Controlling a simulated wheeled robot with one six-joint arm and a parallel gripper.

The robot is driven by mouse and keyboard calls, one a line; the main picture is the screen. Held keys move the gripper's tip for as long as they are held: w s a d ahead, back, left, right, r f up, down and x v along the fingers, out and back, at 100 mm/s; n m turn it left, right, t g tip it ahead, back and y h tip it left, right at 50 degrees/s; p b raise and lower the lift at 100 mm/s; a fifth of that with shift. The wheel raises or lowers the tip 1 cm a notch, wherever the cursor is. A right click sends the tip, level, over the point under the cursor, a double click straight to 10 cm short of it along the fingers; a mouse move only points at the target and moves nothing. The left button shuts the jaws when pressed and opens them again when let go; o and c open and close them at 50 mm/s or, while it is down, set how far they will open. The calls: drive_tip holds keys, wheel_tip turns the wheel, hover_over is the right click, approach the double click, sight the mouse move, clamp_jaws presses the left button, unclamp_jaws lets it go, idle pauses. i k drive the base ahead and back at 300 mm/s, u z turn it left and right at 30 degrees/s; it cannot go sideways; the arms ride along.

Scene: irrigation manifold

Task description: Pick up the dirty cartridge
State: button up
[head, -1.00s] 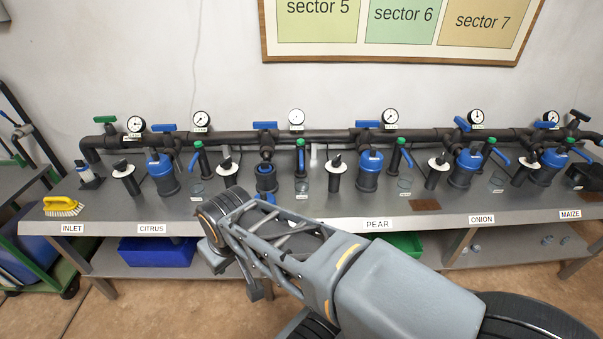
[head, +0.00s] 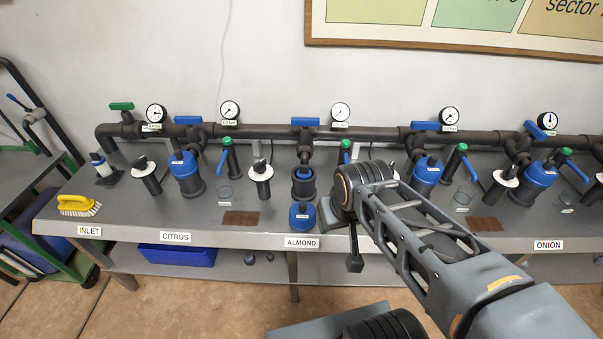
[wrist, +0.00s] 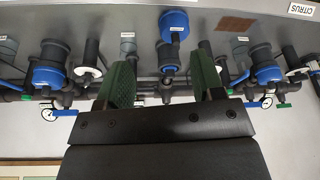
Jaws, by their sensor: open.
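No dirty cartridge can be clearly picked out. The filter housing (head: 303,185) above the ALMOND label has its top uncovered; its contents are too small to make out. A blue cap (head: 302,215) sits on the bench in front of it. In the wrist view, which is upside down, the same housing (wrist: 169,62) and blue cap (wrist: 174,26) show beyond my gripper. My gripper (wrist: 164,82) is open, with its two green fingers wide apart and nothing between them. The housing appears in the gap, apart from the fingers. In the head view my arm hides the bench just right of ALMOND.
Capped blue filters stand at CITRUS (head: 185,175) and farther right (head: 426,175). Black cylinders with white discs (head: 261,178), green-topped valves (head: 230,158) and glass cups (head: 224,193) stand between them. A dark pipe (head: 260,131) runs behind. A yellow brush (head: 78,205) lies at left.

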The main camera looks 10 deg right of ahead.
sight(303, 172)
drive_tip(key=u, duration=1.6)
drive_tip(key=i, duration=2.2)
drive_tip(key=z, duration=3.55)
